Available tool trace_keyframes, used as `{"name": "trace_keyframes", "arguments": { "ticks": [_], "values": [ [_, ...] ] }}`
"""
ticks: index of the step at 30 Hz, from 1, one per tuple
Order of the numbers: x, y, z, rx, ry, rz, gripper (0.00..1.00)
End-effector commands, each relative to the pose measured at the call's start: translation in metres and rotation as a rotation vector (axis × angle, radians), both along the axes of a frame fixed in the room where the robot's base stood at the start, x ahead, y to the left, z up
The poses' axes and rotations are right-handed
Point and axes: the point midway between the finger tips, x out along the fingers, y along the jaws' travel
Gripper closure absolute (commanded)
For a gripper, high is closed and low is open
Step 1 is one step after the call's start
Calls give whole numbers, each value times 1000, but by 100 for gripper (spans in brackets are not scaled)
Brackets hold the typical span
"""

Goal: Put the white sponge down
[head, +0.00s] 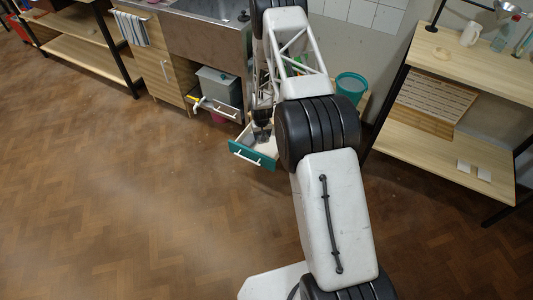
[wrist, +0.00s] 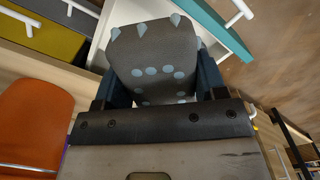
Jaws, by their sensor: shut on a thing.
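My gripper (wrist: 160,82) is shut on a dark grey block (wrist: 155,58) with pale blue dots and small pale cones on it. The block sits between the two dark blue fingers. It does not look white, and I cannot make out a white sponge elsewhere. An open drawer with a teal front (head: 252,154) and a white handle is below my gripper (head: 262,128) in the head view. The drawer also shows at the top right of the wrist view (wrist: 217,28). Whether the block touches the drawer is hidden.
A sink cabinet (head: 212,45) stands left of my arm, with a grey box (head: 218,85) under it. A teal bucket (head: 350,85) is to the right. A wooden shelf unit (head: 480,80) holds two small white pieces (head: 474,170) low down. The parquet floor in front is clear.

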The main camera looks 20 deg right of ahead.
Motion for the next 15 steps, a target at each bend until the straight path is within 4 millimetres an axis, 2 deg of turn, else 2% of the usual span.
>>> {"name": "trace_keyframes", "arguments": {
  "ticks": [1,9,15],
  "values": [
    [3,-4,-10,0,2,-1,61],
    [21,-22,-51,0,1,-1,61],
    [28,-31,-73,0,1,0,61]
  ]
}}
